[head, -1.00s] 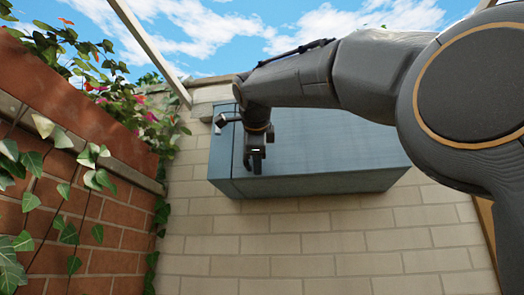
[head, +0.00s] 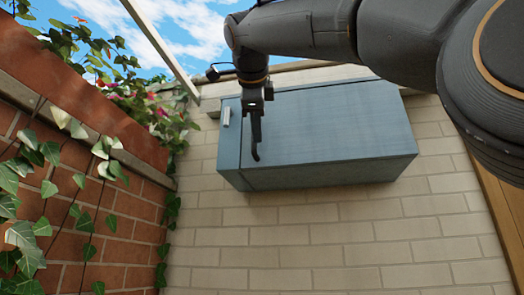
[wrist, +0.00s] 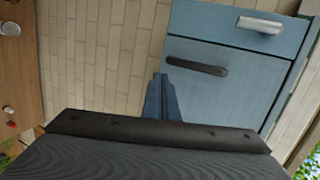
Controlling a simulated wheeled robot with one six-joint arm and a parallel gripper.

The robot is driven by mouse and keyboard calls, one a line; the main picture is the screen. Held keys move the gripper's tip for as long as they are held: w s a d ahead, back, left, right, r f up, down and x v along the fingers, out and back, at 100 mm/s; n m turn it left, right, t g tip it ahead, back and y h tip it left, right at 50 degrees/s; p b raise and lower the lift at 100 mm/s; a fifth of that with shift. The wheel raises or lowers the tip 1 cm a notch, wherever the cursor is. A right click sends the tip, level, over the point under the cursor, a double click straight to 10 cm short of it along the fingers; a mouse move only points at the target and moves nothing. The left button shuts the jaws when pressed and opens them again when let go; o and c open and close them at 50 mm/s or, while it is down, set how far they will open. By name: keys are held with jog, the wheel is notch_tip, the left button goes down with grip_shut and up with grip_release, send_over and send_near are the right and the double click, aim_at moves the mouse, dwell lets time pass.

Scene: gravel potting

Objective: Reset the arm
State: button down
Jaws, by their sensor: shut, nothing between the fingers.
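My arm reaches in from the upper right of the head view. My gripper (head: 255,156) hangs pointing down in front of the blue-grey wall cabinet (head: 330,125). Its fingers are together with nothing held. In the wrist view my gripper (wrist: 160,77) shows as a narrow closed pair of fingers above the dark wrist housing. The cabinet (wrist: 225,95) is to its right there, with a pale metal handle (wrist: 259,24) and a dark bar on its face. I cannot tell the exact gap between gripper and cabinet.
A brick planter wall (head: 75,215) with ivy and flowers stands on the left. A pale brick wall (head: 330,240) is behind and below the cabinet. A wooden surface (wrist: 22,70) with small objects lies at the left of the wrist view.

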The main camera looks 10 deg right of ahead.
jog(key=shift+a+v, duration=0.2)
jog(key=shift+v, duration=1.4)
jog(key=w+a+f+n+g, duration=0.15)
jog(key=w+f+n, duration=0.35)
jog(key=f, duration=0.6)
jog(key=w+a+f+n+g, duration=0.1)
jog(key=w+f+n+g, duration=0.15)
jog(key=w+f, duration=0.6)
jog(key=d+f+n+g, duration=0.1)
jog(key=d+f+n, duration=0.15)
jog(key=f, duration=0.95)
jog(key=d+f+n+g, duration=0.1)
jog(key=d+f+n, duration=0.15)
jog(key=f, duration=0.95)
jog(key=s+d+f+n+g+y, duration=0.1)
jog(key=s+d+f+n+g, duration=0.15)
jog(key=f, duration=0.85)
jog(key=s+d+f+n+g, duration=0.15)
jog(key=s+d+f, duration=0.25)
jog(key=f, duration=0.7)
jog(key=s+d+f+n+g, duration=0.1)
jog(key=s+d+f, duration=0.2)
jog(key=s+f, duration=0.6)
jog(key=s+d+f+n+g+y, duration=0.1)
jog(key=s+d+f+n, duration=0.1)
jog(key=s+f, duration=0.7)
jog(key=shift+s+d+f+g+b, duration=0.35)
jog(key=shift+s+d+f+g, duration=0.1)
jog(key=shift+d, duration=0.25)
